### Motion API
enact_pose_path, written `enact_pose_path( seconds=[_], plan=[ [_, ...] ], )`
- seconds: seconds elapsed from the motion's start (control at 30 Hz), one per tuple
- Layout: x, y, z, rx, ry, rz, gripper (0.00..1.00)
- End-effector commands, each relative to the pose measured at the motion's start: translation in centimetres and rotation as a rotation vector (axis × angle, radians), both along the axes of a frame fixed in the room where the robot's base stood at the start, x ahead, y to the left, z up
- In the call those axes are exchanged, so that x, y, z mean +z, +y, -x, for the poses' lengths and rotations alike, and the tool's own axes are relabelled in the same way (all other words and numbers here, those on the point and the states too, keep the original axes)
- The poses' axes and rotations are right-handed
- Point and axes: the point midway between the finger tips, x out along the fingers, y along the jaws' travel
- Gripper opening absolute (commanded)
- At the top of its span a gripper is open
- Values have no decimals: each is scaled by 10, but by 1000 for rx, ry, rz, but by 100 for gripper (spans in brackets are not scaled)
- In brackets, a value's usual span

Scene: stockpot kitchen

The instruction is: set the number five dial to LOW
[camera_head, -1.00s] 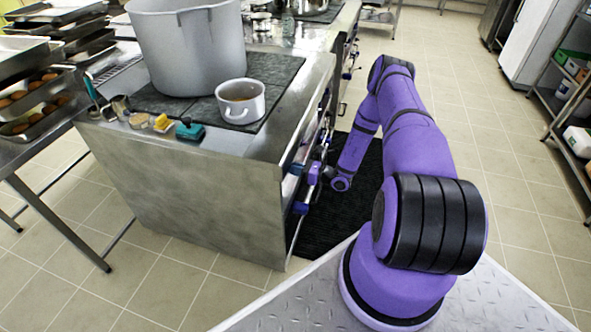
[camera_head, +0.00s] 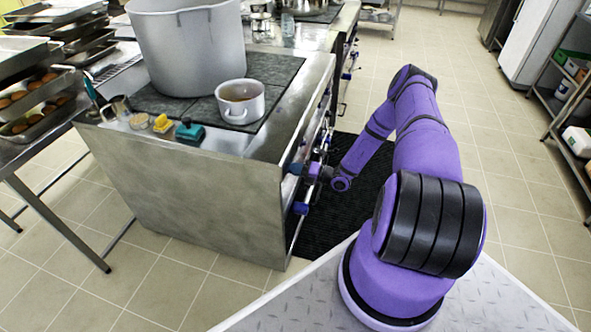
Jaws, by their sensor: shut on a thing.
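The stove's control front faces right and shows only as a narrow edge-on strip with several small dials (camera_head: 327,137). My gripper (camera_head: 305,171) is at this front, near its close end, with my purple wrist just to the right. It is shut on a dial there. The held dial is mostly hidden by the gripper. Its number, pointer and the LOW mark cannot be read from this view.
A large stockpot (camera_head: 190,50) and a small pot (camera_head: 240,102) stand on the stove top. A yellow sponge (camera_head: 163,123) and a teal brush (camera_head: 189,131) lie near its edge. A black floor mat (camera_head: 335,215) lies before the stove; tiled floor to the right is clear.

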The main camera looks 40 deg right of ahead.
Motion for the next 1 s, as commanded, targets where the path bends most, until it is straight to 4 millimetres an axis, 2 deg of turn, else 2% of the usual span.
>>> enact_pose_path(
  seconds=[0.6, 1.0],
  plan=[
    [-3, -1, 1, -1, 333, -424, 0],
    [-4, 0, 1, -1, 436, -554, 0]
  ],
)
